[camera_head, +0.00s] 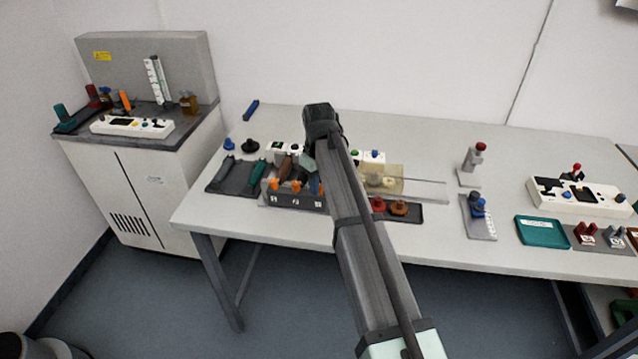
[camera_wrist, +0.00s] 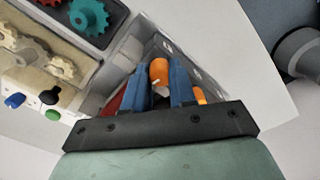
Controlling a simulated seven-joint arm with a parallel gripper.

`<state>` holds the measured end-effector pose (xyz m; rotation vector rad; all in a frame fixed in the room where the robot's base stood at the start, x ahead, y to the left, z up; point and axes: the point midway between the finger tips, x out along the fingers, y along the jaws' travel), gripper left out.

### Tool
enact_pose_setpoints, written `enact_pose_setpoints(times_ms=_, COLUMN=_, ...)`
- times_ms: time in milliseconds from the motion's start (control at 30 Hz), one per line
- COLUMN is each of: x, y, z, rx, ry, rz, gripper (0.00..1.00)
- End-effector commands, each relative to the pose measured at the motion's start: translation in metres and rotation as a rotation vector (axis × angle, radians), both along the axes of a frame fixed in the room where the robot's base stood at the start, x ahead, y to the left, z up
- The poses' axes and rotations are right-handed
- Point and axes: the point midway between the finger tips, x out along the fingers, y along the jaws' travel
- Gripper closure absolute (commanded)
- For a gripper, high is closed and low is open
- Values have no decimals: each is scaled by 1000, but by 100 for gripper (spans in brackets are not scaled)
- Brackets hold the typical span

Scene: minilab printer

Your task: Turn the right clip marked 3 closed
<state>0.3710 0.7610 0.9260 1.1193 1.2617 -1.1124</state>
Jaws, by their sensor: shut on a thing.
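The dark box (camera_head: 296,199) with a front face marked 1, 2 and 3 stands near the table's front edge. Orange clips sit along its top: the left one (camera_head: 274,185) and the middle one (camera_head: 296,186) show in the head view. My gripper (camera_head: 315,187) is lowered at the box's right end, its blue fingers partly behind my arm. In the wrist view my gripper (camera_wrist: 161,82) is shut on an orange clip (camera_wrist: 158,70), the one nearest the gear tray, which fits the right clip marked 3. Another orange clip (camera_wrist: 200,96) shows beside the right finger. The held clip's turn angle is unclear.
A grey tray with a green-handled tool (camera_head: 253,176) lies left. My arm hides part of the table between.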

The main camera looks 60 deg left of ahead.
Motion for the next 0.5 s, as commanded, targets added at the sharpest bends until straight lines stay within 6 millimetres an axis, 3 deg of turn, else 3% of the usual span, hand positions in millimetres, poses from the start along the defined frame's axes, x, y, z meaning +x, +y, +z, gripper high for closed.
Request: enact_pose_setpoints(times_ms=500, x=0, y=0, z=0, rx=1, ry=-1, rz=195, gripper=100)
